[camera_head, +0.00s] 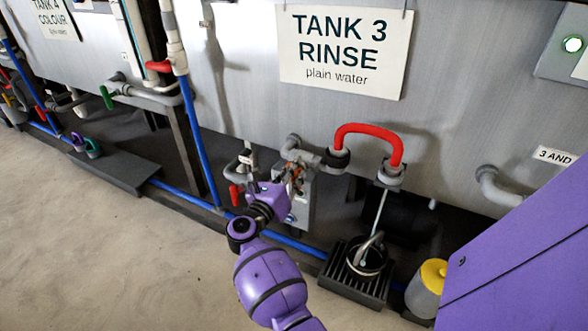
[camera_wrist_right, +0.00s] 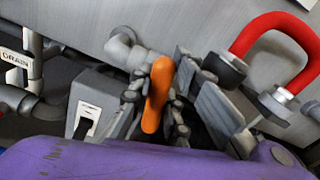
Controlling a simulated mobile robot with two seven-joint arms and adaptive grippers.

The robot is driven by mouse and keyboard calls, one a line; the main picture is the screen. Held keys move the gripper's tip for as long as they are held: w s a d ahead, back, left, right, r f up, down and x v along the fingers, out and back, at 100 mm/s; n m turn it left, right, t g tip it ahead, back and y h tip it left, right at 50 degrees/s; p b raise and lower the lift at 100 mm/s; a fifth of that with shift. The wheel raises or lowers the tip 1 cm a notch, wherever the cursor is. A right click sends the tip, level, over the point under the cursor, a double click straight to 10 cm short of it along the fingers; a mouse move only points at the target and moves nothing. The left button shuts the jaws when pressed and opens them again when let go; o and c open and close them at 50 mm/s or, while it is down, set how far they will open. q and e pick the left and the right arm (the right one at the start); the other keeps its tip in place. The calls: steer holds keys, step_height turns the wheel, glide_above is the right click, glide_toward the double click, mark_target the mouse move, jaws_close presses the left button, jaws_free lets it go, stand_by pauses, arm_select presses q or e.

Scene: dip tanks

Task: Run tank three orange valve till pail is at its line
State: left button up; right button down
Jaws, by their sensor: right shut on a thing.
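My right gripper (camera_head: 294,181) is at the pipework below the "TANK 3 RINSE" sign (camera_head: 345,48). In the wrist view my right gripper (camera_wrist_right: 158,104) is shut on the orange valve handle (camera_wrist_right: 157,92), with fingers on both sides. In the head view the gripper mostly hides the handle. A red bent hose (camera_head: 367,128) runs from this pipe to a downturned outlet (camera_head: 391,174). A thin pale stream (camera_head: 381,212) falls from the outlet to the dark pail (camera_head: 366,262), which stands on a black grate. Its line and level cannot be made out. My left gripper is not in view.
A red-handled valve (camera_head: 235,194) is left of my gripper, near a pipe labelled DRAIN (camera_wrist_right: 17,58). A grey switch box (camera_head: 301,207) stands just below the gripper. A yellow-topped container (camera_head: 433,275) is right of the grate (camera_head: 350,290). The floor at left is clear.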

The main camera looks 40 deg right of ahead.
steer(key=shift+w+a+f+n+p, duration=0.15)
steer(key=shift+n+p, duration=0.2)
steer(key=shift+n, duration=0.7)
steer(key=shift+w+n+p, duration=0.1)
steer(key=shift+n+p, duration=0.2)
steer(key=shift+n, duration=0.75)
steer(key=c, duration=1.6)
jaws_free()
steer(key=shift+c, duration=0.2)
steer(key=v, duration=1.2)
steer(key=shift+a+f, duration=0.1)
